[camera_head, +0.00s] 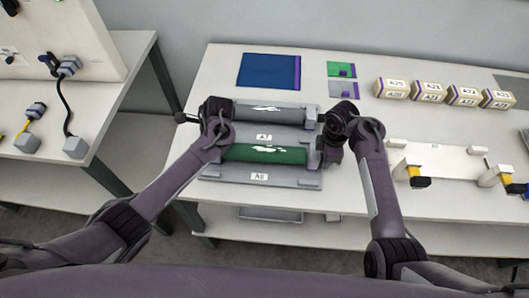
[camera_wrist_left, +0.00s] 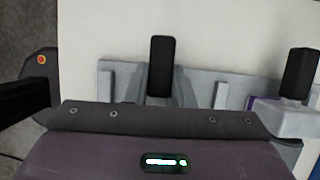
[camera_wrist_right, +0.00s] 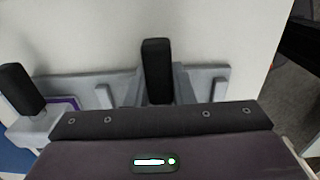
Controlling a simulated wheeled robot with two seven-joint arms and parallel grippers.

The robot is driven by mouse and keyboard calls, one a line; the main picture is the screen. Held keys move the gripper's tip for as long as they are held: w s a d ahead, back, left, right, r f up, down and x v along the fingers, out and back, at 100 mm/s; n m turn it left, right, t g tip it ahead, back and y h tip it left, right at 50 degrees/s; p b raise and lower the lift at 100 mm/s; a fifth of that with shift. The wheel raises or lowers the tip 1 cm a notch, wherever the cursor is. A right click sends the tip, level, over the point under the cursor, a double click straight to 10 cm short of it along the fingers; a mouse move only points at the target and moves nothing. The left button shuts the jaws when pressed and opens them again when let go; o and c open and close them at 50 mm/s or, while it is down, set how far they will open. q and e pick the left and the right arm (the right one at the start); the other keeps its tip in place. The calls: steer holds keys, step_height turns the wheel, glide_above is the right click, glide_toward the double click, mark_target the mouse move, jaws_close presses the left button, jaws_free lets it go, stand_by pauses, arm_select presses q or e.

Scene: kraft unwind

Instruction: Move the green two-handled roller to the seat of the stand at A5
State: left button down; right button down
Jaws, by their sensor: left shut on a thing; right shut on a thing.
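The green roller (camera_head: 265,154) lies level across the grey stands in the head view, with pale marks on its middle. My left gripper (camera_head: 216,132) is shut at its left end and my right gripper (camera_head: 330,142) is shut at its right end. The grippers hide both of its handles. A label (camera_head: 264,137) shows just behind the roller, too small to read surely. A label reading A6 (camera_head: 259,177) lies in front of it. I cannot tell whether the roller rests on a seat or hangs just above. Grey stand parts show in the left wrist view (camera_wrist_left: 218,92) and right wrist view (camera_wrist_right: 102,92).
A grey roller (camera_head: 268,114) lies on the stand behind. A blue panel (camera_head: 268,71), green and grey plates and a row of labelled boxes (camera_head: 433,90) are farther back. A pale fixture (camera_head: 445,160) stands right of my right arm. A second table (camera_head: 100,125) is at left.

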arm_select(q)
steer(key=shift+w+r, duration=0.15)
steer(key=shift+r, duration=0.05)
arm_select(e)
steer(key=shift+w+r, duration=0.1)
steer(key=shift+r, duration=0.1)
